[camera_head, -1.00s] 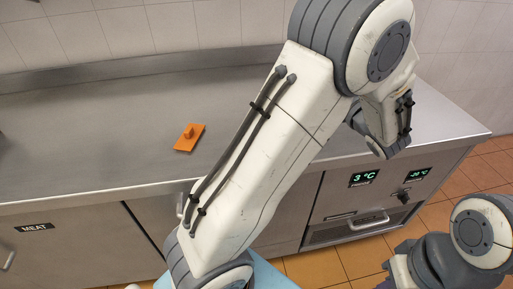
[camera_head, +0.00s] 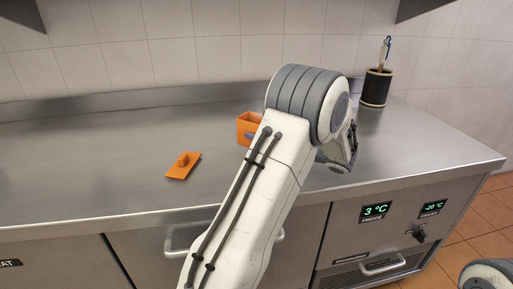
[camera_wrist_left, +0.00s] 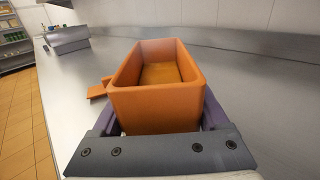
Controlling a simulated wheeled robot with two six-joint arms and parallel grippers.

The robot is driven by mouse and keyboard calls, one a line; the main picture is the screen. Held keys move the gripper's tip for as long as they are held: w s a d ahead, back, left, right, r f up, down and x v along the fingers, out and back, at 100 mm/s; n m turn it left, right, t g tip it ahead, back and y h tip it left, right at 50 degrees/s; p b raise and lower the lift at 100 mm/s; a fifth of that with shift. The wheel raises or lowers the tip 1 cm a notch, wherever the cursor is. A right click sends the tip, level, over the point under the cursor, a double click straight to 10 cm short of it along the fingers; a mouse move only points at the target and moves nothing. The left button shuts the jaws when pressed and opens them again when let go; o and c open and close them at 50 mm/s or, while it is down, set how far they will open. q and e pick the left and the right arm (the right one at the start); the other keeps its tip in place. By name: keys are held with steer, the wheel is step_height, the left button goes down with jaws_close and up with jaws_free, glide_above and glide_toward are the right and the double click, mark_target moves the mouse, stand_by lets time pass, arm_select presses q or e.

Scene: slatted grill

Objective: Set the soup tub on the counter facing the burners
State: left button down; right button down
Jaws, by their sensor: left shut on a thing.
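The soup tub is an open orange rectangular box. In the head view the tub (camera_head: 246,124) shows at the back of the steel counter (camera_head: 120,160), partly hidden behind my left arm. In the left wrist view the tub (camera_wrist_left: 157,105) is upright between the dark fingers of my left gripper (camera_wrist_left: 160,112), which is shut on it. Its inside looks empty. I cannot tell whether its base touches the counter. An orange lid-like piece with a knob (camera_head: 183,165) lies flat on the counter, left of the tub. My right gripper is out of view.
A dark cylindrical holder (camera_head: 376,88) with utensils stands at the back right of the counter. A grey metal object (camera_wrist_left: 68,38) stands further along the counter in the left wrist view. The tiled wall (camera_head: 190,60) closes the back.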

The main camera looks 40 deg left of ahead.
arm_select(q)
steer(key=shift+w+a+f, duration=0.15)
steer(key=shift+a+f, duration=0.2)
steer(key=shift+a, duration=0.25)
steer(key=shift+w+a+f, duration=0.1)
steer(key=shift+a+f, duration=0.25)
steer(key=shift+a, duration=0.25)
steer(key=shift+f, duration=1.95)
steer(key=shift+f, duration=0.1)
steer(key=shift+f+b, duration=0.1)
steer(key=shift+b, duration=0.2)
jaws_free()
